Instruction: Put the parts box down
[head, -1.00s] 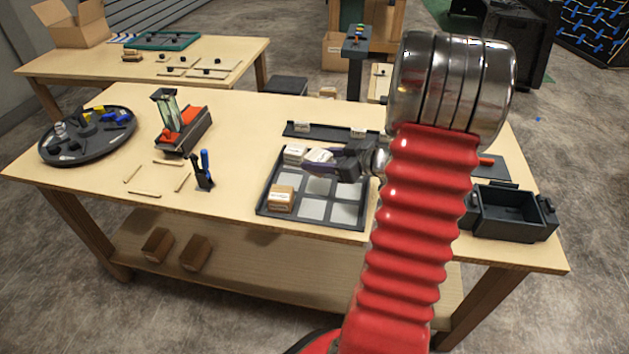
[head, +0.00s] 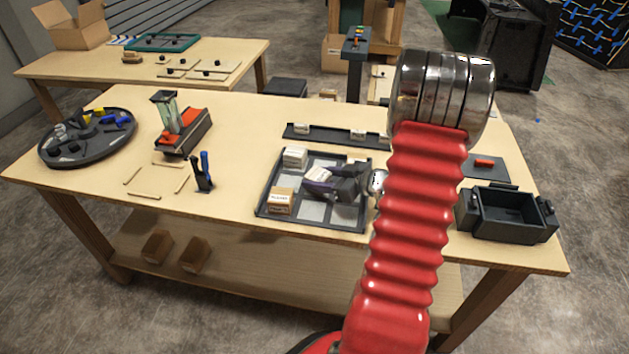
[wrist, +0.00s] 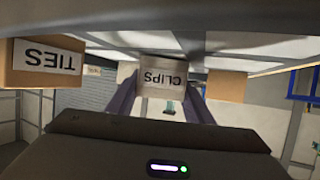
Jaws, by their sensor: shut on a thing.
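My gripper (head: 320,184) is shut on the clips parts box (head: 317,174), a small box with a white label. In the wrist view the box (wrist: 162,77) sits between the fingers, its "CLIPS" label upside down. The box is over the middle of the dark tray (head: 264,213), which has pale square cells. I cannot tell whether it touches the tray. A white-labelled box (head: 295,157) stands in the tray's back left cell and a brown box (head: 281,201) in the front left. The wrist view also shows a "TIES" box (wrist: 42,63) and a plain brown box (wrist: 227,86).
A dark rail (head: 325,134) with small boxes lies behind the tray. My red arm hides the tray's right surroundings.

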